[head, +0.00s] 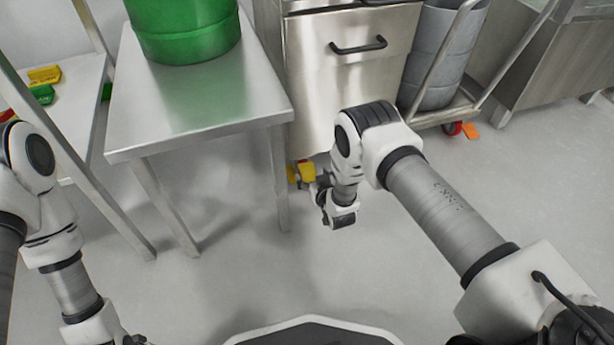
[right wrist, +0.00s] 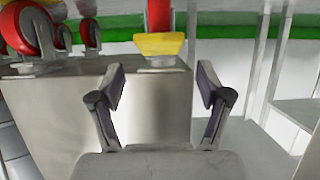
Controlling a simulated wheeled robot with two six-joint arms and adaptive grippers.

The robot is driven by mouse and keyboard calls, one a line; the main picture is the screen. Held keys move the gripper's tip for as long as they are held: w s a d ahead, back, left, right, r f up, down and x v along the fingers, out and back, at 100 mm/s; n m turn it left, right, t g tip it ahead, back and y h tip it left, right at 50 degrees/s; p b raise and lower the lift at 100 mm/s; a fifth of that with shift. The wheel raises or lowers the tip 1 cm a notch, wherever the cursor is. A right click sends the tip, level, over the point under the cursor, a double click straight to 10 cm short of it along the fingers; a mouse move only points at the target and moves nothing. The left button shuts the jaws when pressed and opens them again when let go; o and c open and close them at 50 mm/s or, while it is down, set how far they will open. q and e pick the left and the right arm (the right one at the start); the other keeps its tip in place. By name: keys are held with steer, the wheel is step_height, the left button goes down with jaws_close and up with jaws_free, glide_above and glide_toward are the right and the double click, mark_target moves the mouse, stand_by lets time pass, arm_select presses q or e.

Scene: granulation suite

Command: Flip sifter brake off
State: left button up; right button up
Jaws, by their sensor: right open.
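A yellow brake pedal (head: 307,169) shows low at the bottom left corner of the steel cabinet (head: 352,84). It also shows in the right wrist view (right wrist: 158,43), joined to a red caster wheel (right wrist: 158,14). My right gripper (head: 318,189) is low beside the pedal, partly hidden by its own wrist in the head view. In the right wrist view its two fingers (right wrist: 161,84) are apart with nothing between them, and the pedal lies beyond the tips, roughly centred. My left gripper (head: 132,339) is barely in view at the bottom edge, and its fingers are cut off.
A steel table (head: 197,118) with a green drum (head: 187,28) stands left of the cabinet, its leg close to the pedal. A trolley with a grey drum (head: 434,52) and an orange-pedalled caster (head: 470,131) stands right. The floor in front is clear.

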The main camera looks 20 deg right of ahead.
mark_target(307, 168)
arm_select(q)
steer(key=f+b, duration=0.1)
steer(key=f, duration=0.1)
steer(key=w+f+b, duration=0.1)
steer(key=f+b, duration=0.1)
steer(key=shift+w+f, duration=0.1)
steer(key=shift+f, duration=0.2)
arm_select(e)
steer(key=x, duration=0.5)
steer(key=shift+f, duration=0.4)
arm_select(q)
steer(key=shift+w+f+b, duration=0.15)
steer(key=shift+f+b, duration=0.05)
steer(key=shift+b, duration=0.25)
arm_select(e)
steer(key=shift+w, duration=0.55)
arm_select(q)
steer(key=shift+r, duration=0.1)
arm_select(e)
steer(key=shift+r, duration=0.15)
steer(key=c, duration=1.2)
steer(key=shift+o, duration=0.2)
